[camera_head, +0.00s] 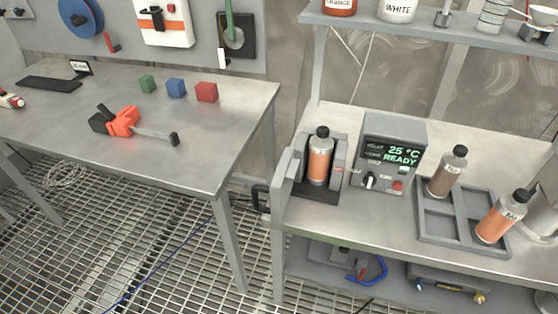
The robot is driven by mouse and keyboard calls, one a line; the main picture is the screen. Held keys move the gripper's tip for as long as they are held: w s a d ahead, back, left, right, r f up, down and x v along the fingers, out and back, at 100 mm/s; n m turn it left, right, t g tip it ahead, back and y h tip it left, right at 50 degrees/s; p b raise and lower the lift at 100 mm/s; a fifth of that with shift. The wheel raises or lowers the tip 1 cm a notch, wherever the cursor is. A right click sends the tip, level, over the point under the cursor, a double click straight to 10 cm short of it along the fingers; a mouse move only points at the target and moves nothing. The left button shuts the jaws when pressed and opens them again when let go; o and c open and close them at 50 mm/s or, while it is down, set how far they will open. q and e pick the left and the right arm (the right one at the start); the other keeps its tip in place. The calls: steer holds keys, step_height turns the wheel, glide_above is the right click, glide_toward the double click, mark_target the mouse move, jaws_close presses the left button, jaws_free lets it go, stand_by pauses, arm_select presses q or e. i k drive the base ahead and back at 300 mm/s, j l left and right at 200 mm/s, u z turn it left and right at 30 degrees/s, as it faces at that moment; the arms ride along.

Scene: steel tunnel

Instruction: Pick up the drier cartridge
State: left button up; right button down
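No thing in view can be read clearly as the drier cartridge. Three bottle-like cylinders with black caps stand on the right bench (270,212). One orange cylinder (320,160) is upright in a grey holder (338,152) left of the control box. A brown cylinder (446,173) stands tilted in the picture in a grey divided tray (460,236). A second orange cylinder (497,220) with a small label is in the tray's front right compartment. Neither of my grippers is in view.
A control box (392,150) reads "25 °C READY". The left table (190,130) holds an orange-black tool (123,122) and green (147,83), blue (176,88) and red (206,92) blocks. A shelf (440,30) with jars overhangs the right bench. Grating floor (160,240) lies in front.

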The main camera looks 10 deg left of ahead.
mark_target(321, 145)
steer(key=j+z, duration=0.4)
steer(key=j, duration=0.3)
steer(key=j+z, duration=0.35)
steer(key=j, duration=0.4)
